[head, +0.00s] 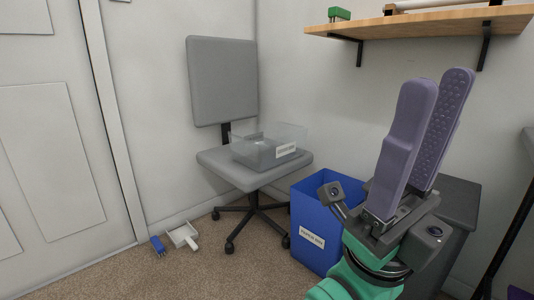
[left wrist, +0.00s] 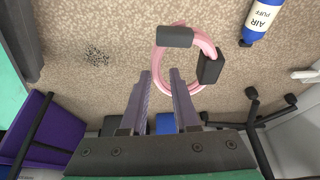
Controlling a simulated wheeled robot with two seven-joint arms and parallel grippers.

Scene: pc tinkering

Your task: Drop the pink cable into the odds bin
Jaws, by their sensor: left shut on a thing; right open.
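In the left wrist view a looped pink cable (left wrist: 210,44) with black plug ends sits at the fingertips of my left gripper (left wrist: 160,76). One side of the loop passes between the purple fingers, which are shut on it, above the carpet. The left gripper does not show in the head view. A clear bin (head: 262,150) with a white label stands on the grey chair seat; a blue bin (head: 318,215) with a label stands on the floor. I cannot read either label clearly enough to tell which is the odds bin. My right gripper (head: 438,82) is open and empty, pointing up.
The grey office chair (head: 222,80) stands by the wall on splayed black legs. A wooden shelf (head: 430,22) hangs above. An air puff can (left wrist: 262,18) and dark specks (left wrist: 97,57) show on the floor.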

